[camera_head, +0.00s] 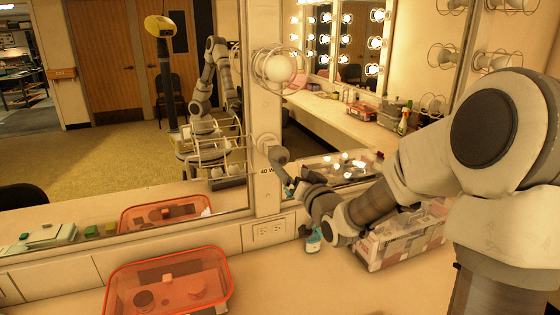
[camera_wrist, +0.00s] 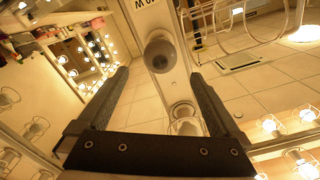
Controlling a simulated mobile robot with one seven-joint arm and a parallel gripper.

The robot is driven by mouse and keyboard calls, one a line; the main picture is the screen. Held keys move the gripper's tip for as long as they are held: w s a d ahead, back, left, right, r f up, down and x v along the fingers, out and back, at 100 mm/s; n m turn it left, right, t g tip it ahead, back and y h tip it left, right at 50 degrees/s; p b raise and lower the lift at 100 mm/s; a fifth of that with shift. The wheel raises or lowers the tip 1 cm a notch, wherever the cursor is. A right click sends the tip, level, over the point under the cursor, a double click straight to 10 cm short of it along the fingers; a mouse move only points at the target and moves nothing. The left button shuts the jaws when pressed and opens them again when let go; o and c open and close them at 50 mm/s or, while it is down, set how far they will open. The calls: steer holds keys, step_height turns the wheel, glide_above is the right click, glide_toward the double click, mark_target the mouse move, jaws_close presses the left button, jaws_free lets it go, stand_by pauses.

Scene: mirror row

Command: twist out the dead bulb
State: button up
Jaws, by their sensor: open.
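The dead bulb (camera_head: 279,155) is a dull grey globe on the post between two mirrors, just above a "40 W" label (camera_head: 265,171). In the wrist view the bulb (camera_wrist: 160,52) lies ahead of my gripper (camera_wrist: 158,75), roughly centred between the fingertips. The fingers are open, with no visible contact on the bulb. A wire cage (camera_head: 215,152) stands out to the left of the bulb's socket, leaving the bulb uncovered. In the head view my wrist hides most of the gripper, below and right of the bulb.
A caged pale bulb (camera_head: 278,68) sits higher on the post. An orange-red tray (camera_head: 106,297) with small items stands on the counter at front left. A teal bottle (camera_head: 313,241) and a clear organizer (camera_head: 400,245) stand below my arm. Mirrors flank the post.

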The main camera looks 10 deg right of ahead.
mark_target(283, 160)
steer(key=shift+w+a+b, duration=0.25)
steer(key=shift+w+a, duration=0.05)
steer(key=shift+w, duration=1.3)
steer(key=shift+w+a+b, duration=0.2)
steer(key=shift+w+a, duration=0.15)
steer(key=shift+w, duration=1.2)
steer(key=shift+w+a+b, duration=0.25)
steer(key=shift+w+a, duration=0.05)
steer(key=shift+w, duration=1.3)
steer(key=c, duration=1.1)
